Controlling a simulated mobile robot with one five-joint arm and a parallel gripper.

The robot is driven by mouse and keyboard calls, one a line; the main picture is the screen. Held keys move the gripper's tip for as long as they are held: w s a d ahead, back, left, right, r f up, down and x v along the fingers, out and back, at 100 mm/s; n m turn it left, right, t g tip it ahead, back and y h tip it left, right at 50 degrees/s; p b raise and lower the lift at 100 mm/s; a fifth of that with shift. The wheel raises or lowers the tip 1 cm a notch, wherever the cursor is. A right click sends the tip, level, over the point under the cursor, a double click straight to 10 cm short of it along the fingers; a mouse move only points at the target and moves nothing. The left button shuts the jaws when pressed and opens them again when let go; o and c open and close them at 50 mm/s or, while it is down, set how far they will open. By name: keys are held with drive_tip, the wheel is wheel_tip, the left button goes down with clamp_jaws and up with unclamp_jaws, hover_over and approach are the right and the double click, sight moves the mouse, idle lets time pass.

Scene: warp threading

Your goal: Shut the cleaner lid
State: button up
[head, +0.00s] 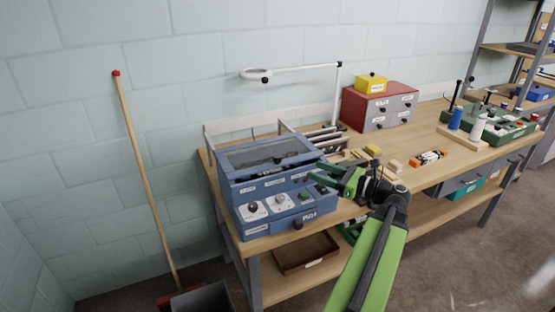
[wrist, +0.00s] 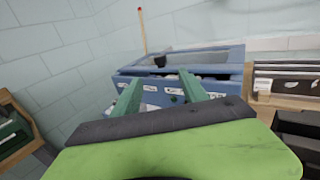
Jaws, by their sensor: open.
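The blue cleaner (head: 262,208) stands at the left end of the workbench, with knobs and labels on its front. Its lid (head: 265,155) has a blue frame around a dark window and lies low over the box. In the wrist view the lid (wrist: 212,57) shows a dark gap under its front edge, and a black handle (wrist: 160,61) stands on it. My gripper (head: 322,178) is open and empty, at the right front corner of the cleaner. In the wrist view its two green fingers (wrist: 158,88) overlap the cleaner's front; I cannot tell whether they touch it.
Right of the cleaner are metal rails and small wooden blocks (head: 396,166). A red and grey drawer unit (head: 379,107) stands behind them. A white lamp (head: 300,68) arches above the cleaner. A broom (head: 145,170) leans on the wall at left.

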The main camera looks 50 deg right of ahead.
sight(281, 159)
drive_tip(key=w+a, duration=0.1)
drive_tip(key=w, duration=0.4)
drive_tip(key=w+a, duration=0.1)
drive_tip(key=w, duration=0.4)
drive_tip(key=w+a, duration=0.1)
drive_tip(key=w, duration=0.4)
drive_tip(key=shift+w+a, duration=0.1)
drive_tip(key=shift+w, duration=0.15)
clamp_jaws()
idle(0.5)
